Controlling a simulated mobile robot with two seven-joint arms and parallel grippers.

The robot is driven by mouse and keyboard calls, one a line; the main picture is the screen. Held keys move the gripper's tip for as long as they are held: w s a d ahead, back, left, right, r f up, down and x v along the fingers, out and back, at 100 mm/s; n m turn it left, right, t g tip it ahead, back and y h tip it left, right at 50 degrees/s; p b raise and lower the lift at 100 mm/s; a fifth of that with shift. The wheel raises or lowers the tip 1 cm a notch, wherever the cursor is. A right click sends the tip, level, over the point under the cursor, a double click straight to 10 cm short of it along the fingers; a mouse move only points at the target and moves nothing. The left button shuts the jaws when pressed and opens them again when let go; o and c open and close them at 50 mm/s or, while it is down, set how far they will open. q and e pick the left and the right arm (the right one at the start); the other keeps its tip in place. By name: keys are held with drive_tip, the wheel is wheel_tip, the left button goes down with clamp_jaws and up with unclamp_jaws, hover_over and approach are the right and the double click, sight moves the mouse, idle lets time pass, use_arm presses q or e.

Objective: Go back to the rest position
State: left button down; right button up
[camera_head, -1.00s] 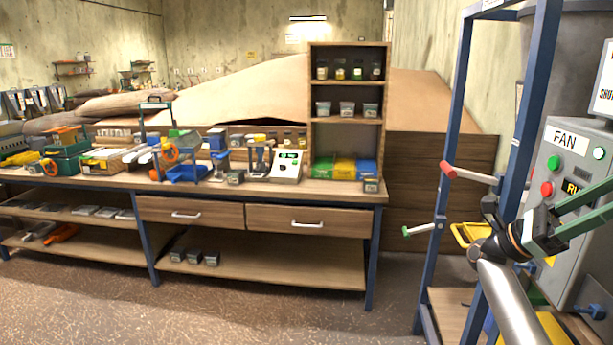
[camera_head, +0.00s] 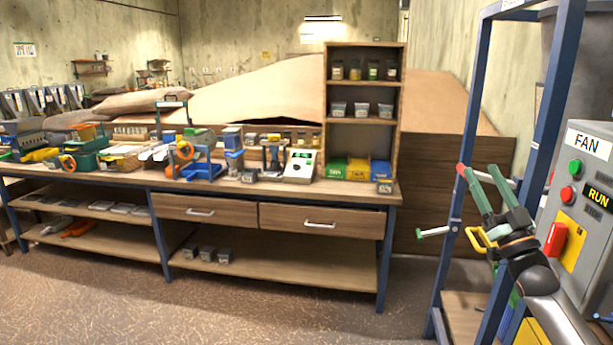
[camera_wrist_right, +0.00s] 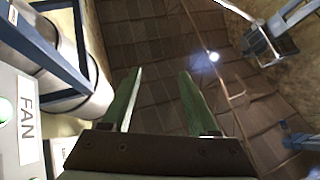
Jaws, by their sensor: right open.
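My right gripper (camera_head: 481,180) is at the right of the head view, in front of the blue metal frame (camera_head: 468,110). Its two green fingers are apart and point up and to the left, with nothing between them. The right wrist view also shows the open, empty fingers (camera_wrist_right: 158,75), with the ceiling beyond them. The grey fan control box (camera_head: 577,195) stands to the right of the gripper, apart from it. My left gripper is not in the head view.
A long wooden workbench (camera_head: 100,186) with tools and bins fills the left and middle. A small shelf (camera_head: 365,45) with jars stands on its right end. A red-tipped lever and a green-tipped handle (camera_head: 434,232) stick out from the blue frame. The floor (camera_head: 200,315) in front is clear.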

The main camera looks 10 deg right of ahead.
drive_tip(key=w+d+f+n+g+h, duration=0.1)
drive_tip(key=w+d+f+g+h, duration=0.1)
drive_tip(key=d+f+g+h, duration=0.35)
drive_tip(key=w+d+f+g+h, duration=0.2)
drive_tip(key=d+f+g+h, duration=0.1)
drive_tip(key=f, duration=0.5)
drive_tip(key=s+a+f+n+g+y, duration=0.1)
drive_tip(key=s+a+f+y, duration=0.1)
drive_tip(key=a+f, duration=0.55)
drive_tip(key=s+a+f+g+y, duration=0.1)
drive_tip(key=s+a+f, duration=0.25)
drive_tip(key=f, duration=0.65)
drive_tip(key=s+a+f+m+g+y, duration=0.1)
drive_tip(key=s+a+f+g+y, duration=0.35)
drive_tip(key=s+a+f, duration=1.7)
drive_tip(key=s+a+r+m+g+p, duration=0.1)
drive_tip(key=s+a+r+p, duration=0.1)
drive_tip(key=s, duration=0.8)
drive_tip(key=shift+s+a+r+p, duration=0.25)
drive_tip(key=shift+r+p, duration=0.1)
drive_tip(key=shift+r, duration=0.15)
drive_tip(key=shift+c, duration=0.2)
